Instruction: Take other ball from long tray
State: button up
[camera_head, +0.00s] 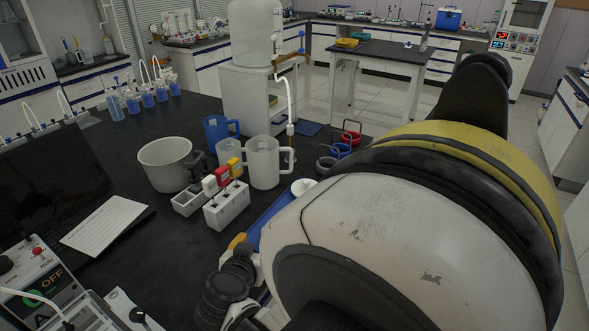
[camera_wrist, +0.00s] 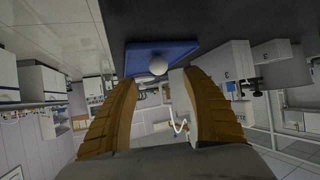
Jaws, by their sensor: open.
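The blue long tray (camera_head: 268,217) lies on the dark bench in the head view, mostly covered by my arm. In the wrist view the blue tray (camera_wrist: 140,56) shows at top centre with one white ball (camera_wrist: 158,66) at its edge. My gripper (camera_wrist: 162,80) is open and empty, its two tan fingers apart, with the ball seen beyond and between the fingertips. In the head view a white rounded thing (camera_head: 303,187) shows beside my arm; I cannot tell if it is a ball. My fingers are largely hidden there.
Left of the tray stand a white holder (camera_head: 228,207) with red and yellow-topped items, a clear jug (camera_head: 263,163), a blue mug (camera_head: 216,130) and a grey tub (camera_head: 165,163). A ring rack (camera_head: 341,147) stands behind. Bench space near the paper sheet (camera_head: 104,225) is partly clear.

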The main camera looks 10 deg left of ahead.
jog(key=b+x, duration=0.3)
jog(key=x, duration=0.5)
jog(key=shift+w+d, duration=0.1)
jog(key=shift+d, duration=0.05)
jog(key=c, duration=0.8)
